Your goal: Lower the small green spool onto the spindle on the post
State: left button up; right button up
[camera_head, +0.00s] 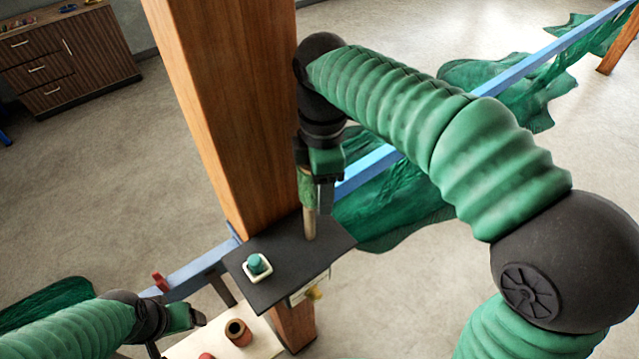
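The small green spool (305,188) is at my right gripper (322,194), whose fingers close on it beside the wooden post (222,110). The gripper partly hides the spool. The pale wooden spindle (310,224) stands upright on the black shelf (290,290) fixed to the post. The spool is at the spindle's upper end; I cannot tell whether it is around the spindle or just above it. My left gripper (196,316) is low at the left, away from the spool; its finger opening is not clear.
A white square dish with a teal piece (257,265) sits on the shelf. Below, a cream board (265,340) holds a reddish-brown spool (238,332) and a red item (207,356). A blue rail (520,68) with green netting (395,215) runs behind. A drawer cabinet (65,60) stands far left.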

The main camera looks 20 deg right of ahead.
aim_at(308, 196)
jog(key=shift+s+a+r, duration=0.1)
jog(key=shift+s+a, duration=0.3)
jog(key=shift+a, duration=0.15)
jog(key=shift+s+a+r, duration=0.1)
jog(key=shift+s+a, duration=0.25)
jog(key=shift+a, duration=0.5)
jog(key=shift+w+a+f, duration=0.2)
jog(key=shift+w, duration=0.1)
jog(key=shift+s+d, duration=0.15)
jog(key=shift+d, duration=0.25)
jog(key=shift+s+d+r, duration=0.1)
jog(key=shift+s+d, duration=0.3)
jog(key=shift+d, duration=0.1)
jog(key=shift+w+a, duration=0.2)
jog(key=shift+a, duration=0.3)
jog(key=shift+w+a, duration=0.25)
jog(key=shift+w+d, duration=0.15)
jog(key=shift+d, duration=0.35)
pick_arm(q)
jog(key=shift+s+a+r+p, duration=0.15)
jog(key=shift+a+r+p, duration=0.25)
jog(key=shift+a, duration=0.15)
pick_arm(e)
jog(key=shift+w+d, duration=0.25)
jog(key=shift+w, duration=0.1)
pick_arm(q)
jog(key=shift+a+f, duration=0.1)
jog(key=shift+a, duration=0.1)
pick_arm(e)
jog(key=shift+a, duration=0.25)
